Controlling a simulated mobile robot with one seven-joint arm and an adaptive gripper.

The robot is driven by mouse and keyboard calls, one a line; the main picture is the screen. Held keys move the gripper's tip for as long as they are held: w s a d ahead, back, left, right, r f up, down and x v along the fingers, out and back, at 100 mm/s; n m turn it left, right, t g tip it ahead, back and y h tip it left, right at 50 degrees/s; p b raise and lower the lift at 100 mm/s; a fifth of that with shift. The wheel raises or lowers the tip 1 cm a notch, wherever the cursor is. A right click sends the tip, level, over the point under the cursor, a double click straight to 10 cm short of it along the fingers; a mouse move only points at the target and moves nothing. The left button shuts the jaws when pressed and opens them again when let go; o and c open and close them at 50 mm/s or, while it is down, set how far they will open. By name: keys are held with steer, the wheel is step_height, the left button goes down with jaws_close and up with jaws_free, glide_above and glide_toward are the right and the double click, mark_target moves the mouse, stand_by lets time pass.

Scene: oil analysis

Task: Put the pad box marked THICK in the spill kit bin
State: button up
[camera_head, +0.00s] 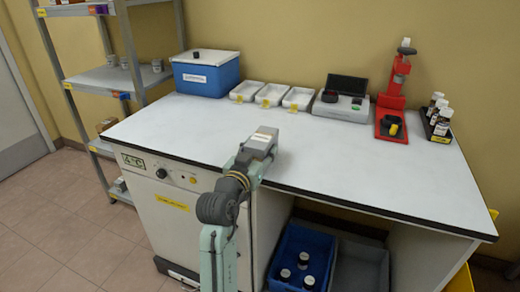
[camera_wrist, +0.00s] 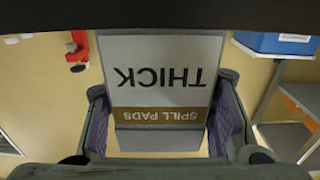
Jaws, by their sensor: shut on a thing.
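The pad box marked THICK (camera_wrist: 165,75) fills the middle of the wrist view. It is white with a tan band reading SPILL PADS, and its lettering appears upside down. My gripper (camera_wrist: 165,125) is shut on it, with one finger at each side. In the head view my gripper (camera_head: 258,148) is over the front edge of the bench, and the box (camera_head: 266,132) shows small at its end. No bin labelled as the spill kit is readable. A yellow object (camera_head: 461,281), partly cut off at the lower right, may be a bin; I cannot tell.
The white bench (camera_head: 200,125) is clear in the middle. Along its back stand a blue cooler (camera_head: 207,79), white trays (camera_head: 272,95), a grey instrument (camera_head: 343,103), a red stand (camera_head: 392,115) and a bottle rack (camera_head: 437,122). Below are a blue crate (camera_head: 322,245) with bottles and a grey crate (camera_head: 362,266).

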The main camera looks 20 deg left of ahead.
steer(key=o, duration=1.3)
steer(key=shift+r+p, duration=0.15)
steer(key=shift+p, duration=0.2)
steer(key=shift+s+a+b, duration=0.2)
steer(key=shift+s+b, duration=1.8)
steer(key=shift+s, duration=4)
